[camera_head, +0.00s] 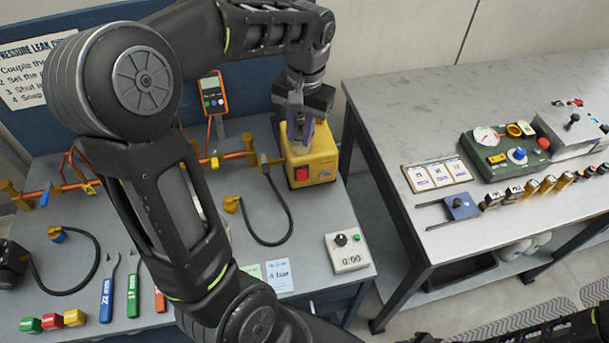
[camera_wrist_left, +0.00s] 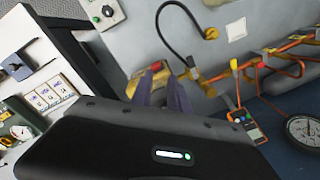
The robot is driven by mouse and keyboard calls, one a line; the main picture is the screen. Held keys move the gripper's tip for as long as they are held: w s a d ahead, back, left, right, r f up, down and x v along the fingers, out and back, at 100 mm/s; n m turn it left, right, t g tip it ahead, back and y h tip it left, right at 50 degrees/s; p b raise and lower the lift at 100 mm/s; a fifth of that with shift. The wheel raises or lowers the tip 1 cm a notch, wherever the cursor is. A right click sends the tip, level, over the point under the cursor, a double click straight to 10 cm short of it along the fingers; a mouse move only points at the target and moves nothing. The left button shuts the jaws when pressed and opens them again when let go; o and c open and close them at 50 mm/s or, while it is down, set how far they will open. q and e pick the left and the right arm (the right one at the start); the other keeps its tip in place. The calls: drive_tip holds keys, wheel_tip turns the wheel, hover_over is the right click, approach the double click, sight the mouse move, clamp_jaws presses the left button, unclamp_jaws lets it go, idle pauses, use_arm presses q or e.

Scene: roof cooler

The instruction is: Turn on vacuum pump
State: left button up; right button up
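The vacuum pump (camera_head: 318,165) is a yellow box with a red switch (camera_head: 301,174) on its front face, at the back right corner of the left bench. My left gripper (camera_head: 303,133) reaches down over the top of the pump, its fingers close to or touching it. In the left wrist view the two fingers (camera_wrist_left: 162,92) stand apart, with part of the yellow pump (camera_wrist_left: 158,74) behind and between them. Whether they touch the pump cannot be told. The gripper hides part of the pump's top. My right gripper is out of view; only part of that arm shows at the bottom right.
Copper pipework (camera_head: 235,157) and an orange meter (camera_head: 212,93) are left of the pump. A black hose (camera_head: 283,225) curves in front. A white timer box (camera_head: 348,250) sits at the bench's front right. A gap separates the second bench (camera_head: 400,110), which holds a green panel (camera_head: 505,150).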

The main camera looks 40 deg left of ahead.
use_arm(q)
drive_tip(key=f+m, duration=0.1)
drive_tip(key=m, duration=0.1)
drive_tip(key=s+d+m, duration=0.1)
drive_tip(key=m, duration=0.2)
drive_tip(key=d+f+m, duration=0.1)
drive_tip(key=m, duration=0.2)
drive_tip(key=shift+s+f, duration=0.3)
drive_tip(key=shift+s, duration=0.1)
clamp_jaws()
drive_tip(key=d+f+m, duration=0.1)
drive_tip(key=m, duration=0.5)
drive_tip(key=f+m, duration=0.1)
drive_tip(key=m, duration=0.6)
drive_tip(key=d+f+m+t, duration=0.1)
drive_tip(key=f+m, duration=0.1)
drive_tip(key=m, duration=0.5)
drive_tip(key=shift+s+d, duration=0.3)
drive_tip(key=shift+d, duration=0.05)
